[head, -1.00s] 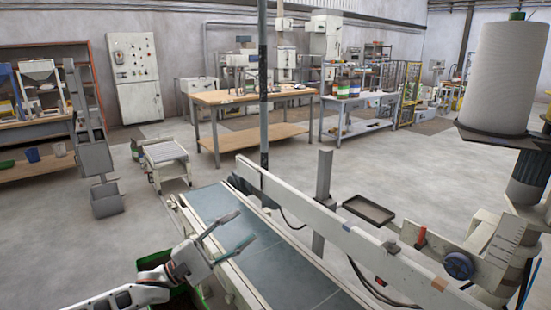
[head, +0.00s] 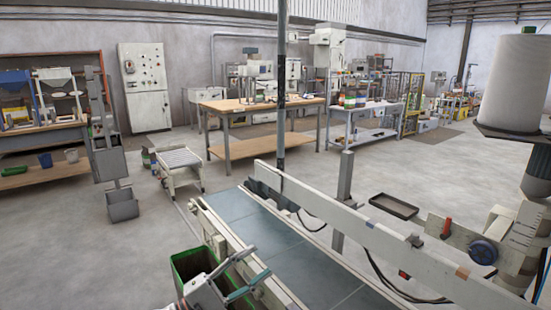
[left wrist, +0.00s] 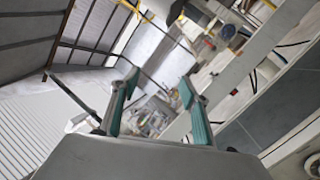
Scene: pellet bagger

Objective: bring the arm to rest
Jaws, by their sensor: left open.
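My left gripper (head: 257,263) is low in the head view, above the near side of the conveyor belt (head: 258,225) and beside a dark bin with a green rim (head: 190,252). Its two fingers are spread apart. In the left wrist view the fingers with teal pads (left wrist: 158,98) stand wide apart with nothing between them. The wrist camera looks tilted across the hall, with the roof at the left. Part of my left arm is cut off by the bottom edge of the head view. My right gripper is not in view.
A long white rail (head: 365,232) runs along the belt's far side. A small dark tray (head: 394,206) and a white cylinder (head: 514,85) stand at the right. A white roller stand (head: 181,162) and a wooden-topped table (head: 255,106) are farther back. Open floor lies between.

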